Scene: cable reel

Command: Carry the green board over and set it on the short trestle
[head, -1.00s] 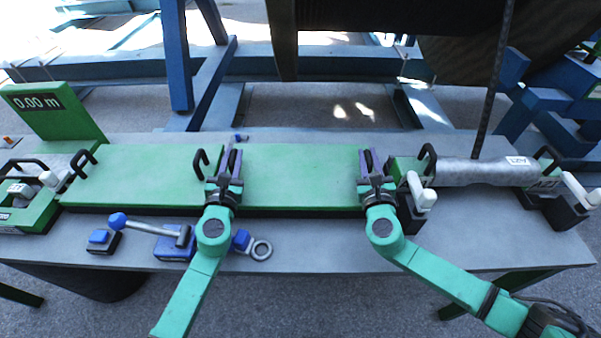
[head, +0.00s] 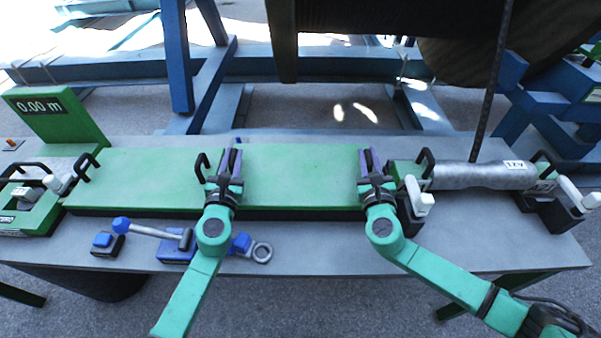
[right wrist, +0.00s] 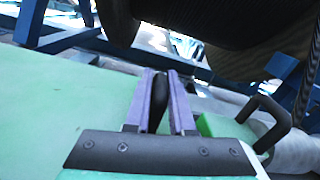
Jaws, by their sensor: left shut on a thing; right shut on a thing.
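The green board (head: 300,175) is a flat panel between my two grippers over the long grey bench; it also shows in the right wrist view (right wrist: 60,115). My left gripper (head: 230,162) is shut at its left end; the grip there is hard to see. My right gripper (head: 371,162) is shut at its right end. In the right wrist view its purple fingers (right wrist: 160,100) close on a dark handle-like part. The board looks level and very slightly above the neighbouring green panel (head: 140,178); the gap is hard to judge. I cannot make out the short trestle.
A green length display (head: 58,115) stands at the left. Right of the board are a grey cable piece (head: 485,175) and white-levered clamps (head: 419,195). Blue frames and a dark reel (head: 390,25) stand behind.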

